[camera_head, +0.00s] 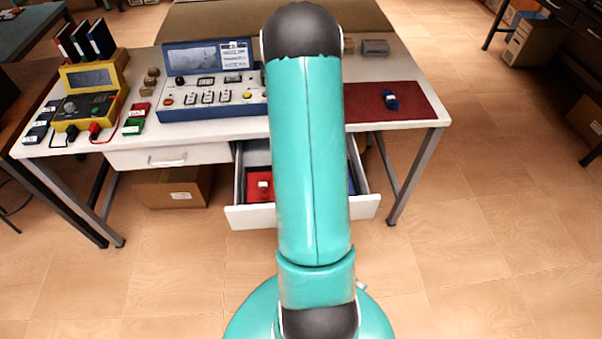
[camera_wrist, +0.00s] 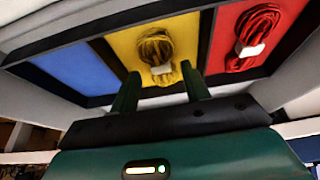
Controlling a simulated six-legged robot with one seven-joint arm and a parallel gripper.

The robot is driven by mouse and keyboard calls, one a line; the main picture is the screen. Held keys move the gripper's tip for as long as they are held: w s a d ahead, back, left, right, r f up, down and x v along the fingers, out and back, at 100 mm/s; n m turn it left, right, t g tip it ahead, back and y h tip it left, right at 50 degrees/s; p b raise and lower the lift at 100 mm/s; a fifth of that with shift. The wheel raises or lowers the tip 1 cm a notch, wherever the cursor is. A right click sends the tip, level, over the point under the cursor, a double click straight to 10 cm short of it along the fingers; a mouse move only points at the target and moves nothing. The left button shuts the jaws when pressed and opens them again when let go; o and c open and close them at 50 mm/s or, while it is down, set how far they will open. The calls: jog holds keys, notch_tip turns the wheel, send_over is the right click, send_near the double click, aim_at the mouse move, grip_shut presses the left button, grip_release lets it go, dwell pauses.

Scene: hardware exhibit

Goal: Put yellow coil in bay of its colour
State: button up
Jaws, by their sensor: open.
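The yellow coil (camera_wrist: 155,47), with a white band, is over the yellow bay (camera_wrist: 197,55) in the wrist view, and it looks to be lying on the bay floor. My gripper (camera_wrist: 159,72) is open, with its two fingers apart on either side of the coil's near end. I see no finger pressing on the coil. In the head view my arm hides the gripper, the yellow coil and the middle bay. The open drawer (camera_head: 250,217) shows under the table.
The red bay (camera_wrist: 227,22) holds a red coil (camera_wrist: 262,28). The blue bay (camera_wrist: 75,65) is bare where visible. Black dividers separate the bays. A blue coil (camera_head: 391,100) lies on the dark red mat (camera_head: 415,108) on the table. A control console (camera_head: 215,105) stands at the table's middle.

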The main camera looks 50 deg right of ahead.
jog(key=v, duration=1.1)
jog(key=shift+r, duration=0.1)
jog(key=w+a+r+n+t, duration=0.1)
jog(key=w+a+r+n, duration=0.2)
jog(key=a+r, duration=0.55)
jog(key=w+a+r+n+t, duration=0.15)
jog(key=w+a+r, duration=0.25)
jog(key=a+r, duration=0.45)
jog(key=s+a+r+n+y, duration=0.1)
jog(key=s+a+r+n, duration=0.1)
jog(key=a+r, duration=0.3)
jog(key=s+a+r+n+y, duration=0.2)
jog(key=s+a+r, duration=0.3)
jog(key=a, duration=0.5)
jog(key=shift+a+r+n, duration=0.25)
jog(key=shift+n, duration=0.4)
